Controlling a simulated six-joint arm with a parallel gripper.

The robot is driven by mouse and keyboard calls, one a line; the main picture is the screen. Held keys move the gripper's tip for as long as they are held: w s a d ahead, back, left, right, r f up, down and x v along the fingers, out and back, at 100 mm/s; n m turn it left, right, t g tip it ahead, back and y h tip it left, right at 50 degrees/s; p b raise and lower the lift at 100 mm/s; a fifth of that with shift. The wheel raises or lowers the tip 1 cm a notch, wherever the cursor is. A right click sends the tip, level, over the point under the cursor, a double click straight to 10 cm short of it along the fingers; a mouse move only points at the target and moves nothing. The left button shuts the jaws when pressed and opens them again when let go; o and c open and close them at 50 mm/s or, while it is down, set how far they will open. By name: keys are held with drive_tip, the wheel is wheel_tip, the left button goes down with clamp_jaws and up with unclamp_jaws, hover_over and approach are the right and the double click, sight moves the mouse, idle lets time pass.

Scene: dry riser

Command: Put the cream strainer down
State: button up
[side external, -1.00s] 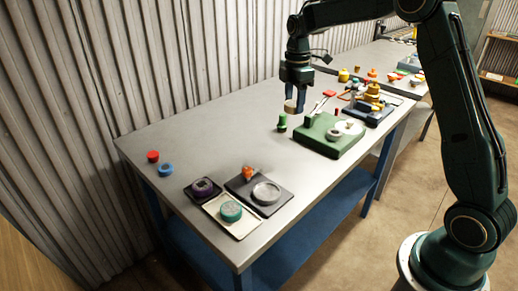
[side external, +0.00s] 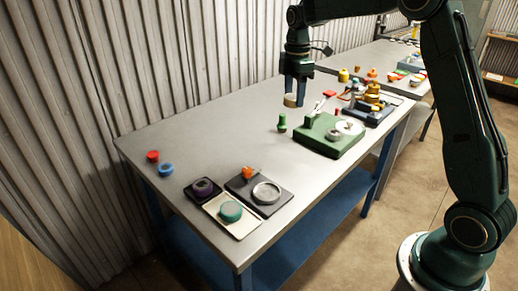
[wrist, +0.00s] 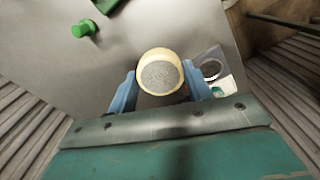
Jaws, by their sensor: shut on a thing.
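The cream strainer (wrist: 160,72) is a short round ring with a grey mesh face, held between the two blue fingers of my gripper (wrist: 158,88) in the wrist view. In the side view the strainer (side external: 291,100) hangs at the fingertips of my gripper (side external: 297,92), which points down. It appears to be above the grey table (side external: 225,135), to the left of the green block; the exact gap to the table is hard to tell. My gripper is shut on the strainer.
A green peg-like piece (side external: 282,123) stands close by, beside the green block (side external: 330,147). At the front are a dark tray (side external: 243,190) with a grey ring, a cream tray (side external: 238,229) with a teal disc, and a purple piece (side external: 203,187). The table's middle is clear.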

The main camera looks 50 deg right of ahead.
drive_tip(key=s+a+r, duration=0.1)
drive_tip(key=s+a, duration=0.1)
drive_tip(key=a, duration=0.7)
drive_tip(key=r, duration=0.1)
hover_over(267, 193)
drive_tip(key=shift+m, duration=0.4)
wheel_tip(267, 193, down, 20)
drive_tip(key=shift+r, duration=0.1)
idle(0.3)
drive_tip(key=shift+f, duration=0.5)
